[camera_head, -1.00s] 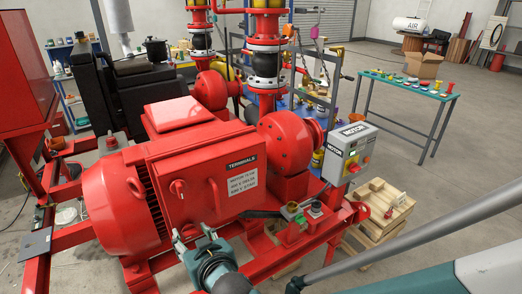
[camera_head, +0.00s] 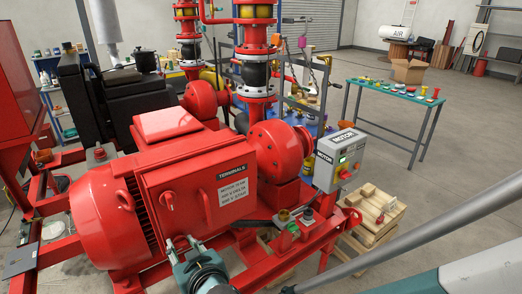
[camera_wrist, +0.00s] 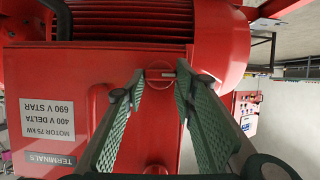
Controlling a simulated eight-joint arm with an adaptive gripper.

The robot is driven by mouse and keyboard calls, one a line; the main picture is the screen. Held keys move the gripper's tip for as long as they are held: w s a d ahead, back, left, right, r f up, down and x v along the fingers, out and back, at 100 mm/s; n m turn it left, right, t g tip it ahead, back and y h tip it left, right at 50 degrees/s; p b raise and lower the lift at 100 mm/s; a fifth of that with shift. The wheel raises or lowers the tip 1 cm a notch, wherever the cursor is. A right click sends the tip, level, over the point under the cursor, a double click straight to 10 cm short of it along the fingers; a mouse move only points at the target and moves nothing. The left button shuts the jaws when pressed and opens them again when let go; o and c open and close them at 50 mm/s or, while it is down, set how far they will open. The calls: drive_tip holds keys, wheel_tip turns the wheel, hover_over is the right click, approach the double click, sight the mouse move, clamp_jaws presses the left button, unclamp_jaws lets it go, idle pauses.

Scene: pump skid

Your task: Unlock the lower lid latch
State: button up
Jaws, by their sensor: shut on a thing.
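The red motor terminal box (camera_head: 155,215) has a lid with a black TERMINALS label and a white rating plate. The lower lid latch (camera_wrist: 160,74) is a small red round knob with a pale mark, seen in the wrist view, where the lid appears upside down. My gripper (camera_wrist: 160,76) has one green ribbed finger on each side of this latch and is shut on it. In the head view my gripper (camera_head: 181,242) is at the lid's lower edge and hides the lower latch. Another red latch (camera_head: 168,201) is higher on the lid, beside a red handle (camera_head: 207,201).
The ribbed motor body (camera_head: 95,225) is left of the box. A grey MOTOR control box (camera_head: 340,158) stands to the right, above a wooden pallet (camera_head: 375,215). Red pump pipework (camera_head: 277,147) rises behind. A table with small parts (camera_head: 395,92) is farther back; open floor lies around it.

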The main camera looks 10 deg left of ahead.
drive_tip(key=shift+s, duration=0.1)
drive_tip(key=shift+s+a+f+n+t+h+b, duration=0.15)
drive_tip(key=shift+n+t+h+b, duration=0.15)
drive_tip(key=shift+n, duration=0.35)
drive_tip(key=shift+a+n+t+h+b, duration=0.1)
drive_tip(key=shift+n+t+h+b, duration=0.1)
drive_tip(key=shift+n+t+b, duration=0.35)
drive_tip(key=shift+s+n+t+h+b, duration=0.1)
drive_tip(key=shift+n+t+h+b, duration=0.45)
drive_tip(key=shift+n, duration=0.65)
drive_tip(key=o, duration=0.9)
drive_tip(key=v, duration=1.2)
